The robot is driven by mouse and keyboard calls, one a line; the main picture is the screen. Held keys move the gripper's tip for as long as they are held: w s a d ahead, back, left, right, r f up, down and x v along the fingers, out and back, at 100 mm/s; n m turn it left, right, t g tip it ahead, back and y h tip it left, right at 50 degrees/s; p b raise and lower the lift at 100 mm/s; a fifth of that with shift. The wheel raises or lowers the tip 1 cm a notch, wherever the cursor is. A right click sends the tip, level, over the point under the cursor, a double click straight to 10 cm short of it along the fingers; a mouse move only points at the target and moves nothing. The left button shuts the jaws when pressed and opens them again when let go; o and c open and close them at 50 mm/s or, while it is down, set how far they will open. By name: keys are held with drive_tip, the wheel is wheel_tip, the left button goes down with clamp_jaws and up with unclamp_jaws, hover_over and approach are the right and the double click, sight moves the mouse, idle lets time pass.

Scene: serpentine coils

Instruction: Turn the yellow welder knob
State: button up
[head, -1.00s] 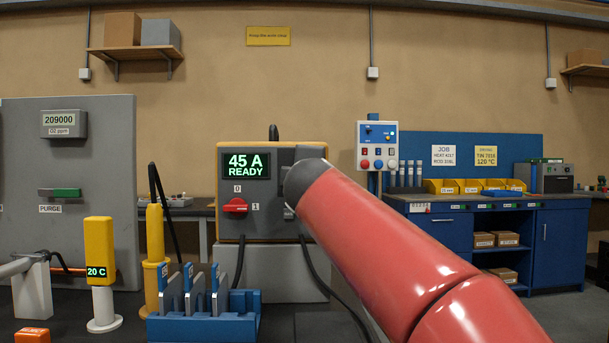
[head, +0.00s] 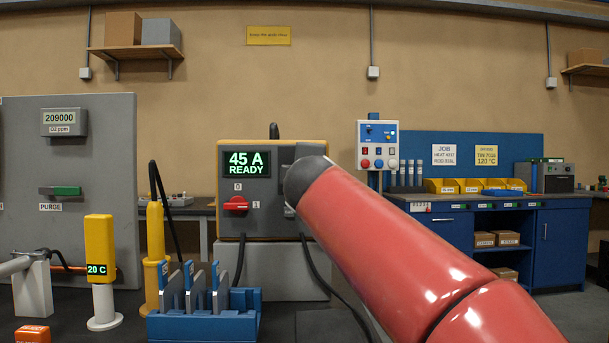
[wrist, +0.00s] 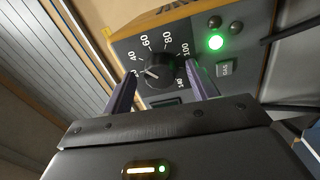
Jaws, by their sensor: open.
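The yellow-edged welder (head: 270,218) stands on a grey block, and its screen reads 45 A READY. Its black dial knob (wrist: 161,73) shows in the wrist view, ringed by white numbers, with a white mark toward the 40 side. My gripper (wrist: 161,69) is open, with one purple-grey finger on each side of the knob in the picture. I cannot tell whether the fingers touch it or how deep they reach. In the head view my red arm hides the knob and the gripper. A red rotary switch (head: 236,204) sits on the welder's left, between 0 and 1.
A green lamp (wrist: 216,42) and a small grey button (wrist: 226,69) lie right of the knob. A blue rack (head: 205,325) with grey plates and a yellow post (head: 155,255) stand before the welder. A dark cable hangs at its right.

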drive_tip(key=s+b, duration=0.1)
drive_tip(key=s, duration=0.5)
drive_tip(key=shift+s+f, duration=0.15)
drive_tip(key=shift+s, duration=0.05)
